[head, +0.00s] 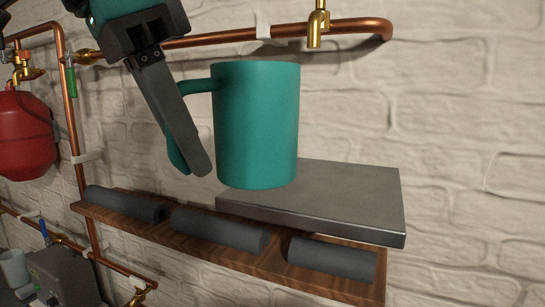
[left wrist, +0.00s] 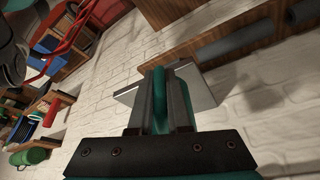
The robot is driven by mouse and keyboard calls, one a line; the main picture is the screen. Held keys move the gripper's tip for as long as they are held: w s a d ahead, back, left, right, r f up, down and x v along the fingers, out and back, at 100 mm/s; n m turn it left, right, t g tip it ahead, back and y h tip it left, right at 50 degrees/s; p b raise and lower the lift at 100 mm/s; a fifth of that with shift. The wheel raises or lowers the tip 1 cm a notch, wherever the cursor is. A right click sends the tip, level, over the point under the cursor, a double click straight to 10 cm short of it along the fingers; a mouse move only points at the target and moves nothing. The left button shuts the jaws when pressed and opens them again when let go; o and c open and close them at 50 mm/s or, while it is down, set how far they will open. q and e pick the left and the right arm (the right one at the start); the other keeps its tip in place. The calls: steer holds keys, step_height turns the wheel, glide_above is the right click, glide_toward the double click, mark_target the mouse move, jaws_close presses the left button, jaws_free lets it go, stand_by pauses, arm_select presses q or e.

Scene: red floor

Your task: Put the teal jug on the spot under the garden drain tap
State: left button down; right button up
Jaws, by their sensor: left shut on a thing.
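The teal jug (head: 256,125) is upright in the head view, at the left part of a grey slab (head: 345,196). I cannot tell whether its base touches the slab. My left gripper (head: 192,160) comes in from the upper left and is shut on the jug's handle, on the jug's left side. In the left wrist view the gripper (left wrist: 160,100) has a teal strip of the jug (left wrist: 160,100) between its fingers, and the grey slab (left wrist: 201,88) lies behind. The brass drain tap (head: 318,25) hangs from a copper pipe above and right of the jug. My right gripper is not in view.
A wooden shelf (head: 190,232) carries dark pipe-insulation pieces (head: 332,260) in front of the slab. A copper pipe (head: 215,38) runs along the brick wall above. A red tank (head: 25,135) is at far left. The slab's right part is clear.

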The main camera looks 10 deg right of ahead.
mark_target(269, 163)
arm_select(q)
steer(key=w+d, duration=0.1)
steer(key=d, duration=0.1)
steer(key=w+d+p, duration=0.1)
steer(key=w+d, duration=0.1)
steer(key=d, duration=0.1)
steer(key=w+d+p, duration=0.1)
steer(key=d, duration=0.2)
steer(key=shift+w+r, duration=0.1)
steer(key=shift+w, duration=0.25)
step_height(269, 163, down, 4)
steer(key=shift+w+r+b, duration=0.1)
steer(key=shift+r+b, duration=0.05)
steer(key=shift+b, duration=0.15)
steer(key=shift+d, duration=0.1)
steer(key=c, duration=0.9)
jaws_free()
steer(key=shift+o, duration=0.2)
steer(key=p+v, duration=0.1)
steer(key=v, duration=1.1)
steer(key=shift+p, duration=0.35)
steer(key=shift+r, duration=0.1)
